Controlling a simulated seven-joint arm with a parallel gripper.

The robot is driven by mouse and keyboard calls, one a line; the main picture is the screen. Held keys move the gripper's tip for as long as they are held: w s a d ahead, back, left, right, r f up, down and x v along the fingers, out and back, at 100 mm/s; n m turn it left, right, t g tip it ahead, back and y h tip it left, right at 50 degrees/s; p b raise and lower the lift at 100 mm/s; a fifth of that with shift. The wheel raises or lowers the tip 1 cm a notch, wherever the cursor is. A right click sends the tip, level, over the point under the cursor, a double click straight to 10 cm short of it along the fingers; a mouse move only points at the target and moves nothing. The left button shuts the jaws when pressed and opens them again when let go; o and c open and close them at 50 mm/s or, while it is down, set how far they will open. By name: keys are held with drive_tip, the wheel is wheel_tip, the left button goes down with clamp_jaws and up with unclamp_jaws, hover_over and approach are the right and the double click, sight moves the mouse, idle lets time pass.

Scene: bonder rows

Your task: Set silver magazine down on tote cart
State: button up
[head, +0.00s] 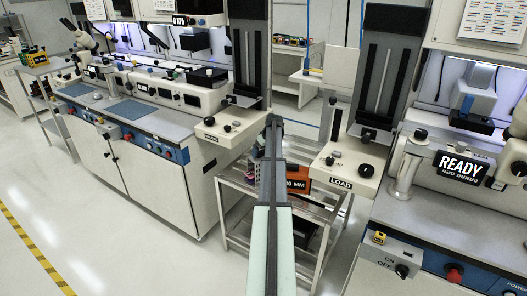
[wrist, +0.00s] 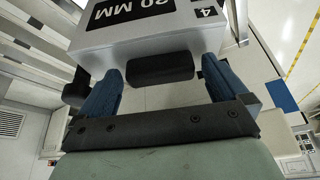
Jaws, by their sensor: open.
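The silver magazine (wrist: 140,38) fills the top of the wrist view, with a black "MM" label and a black handle (wrist: 160,68) facing me. My gripper (wrist: 160,75) is open, its two blue fingers on either side of the handle, with small gaps visible beside it. The tote cart (head: 237,184) is a metal rack of slatted shelves in the middle of the head view. My arm crosses in front of it and hides part of its top. In the head view I cannot make out my fingers or the silver magazine. I cannot tell from the wrist view what supports the magazine.
An orange box labelled "MM" (head: 297,186) sits on the cart, right of my arm. A LOAD ledge (head: 341,172) overhangs at the right and another machine ledge (head: 222,127) at the left. A READY machine (head: 460,166) stands at far right. The left floor is clear.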

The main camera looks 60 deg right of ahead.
drive_tip(key=shift+r, duration=0.1)
drive_tip(key=v, duration=1.2)
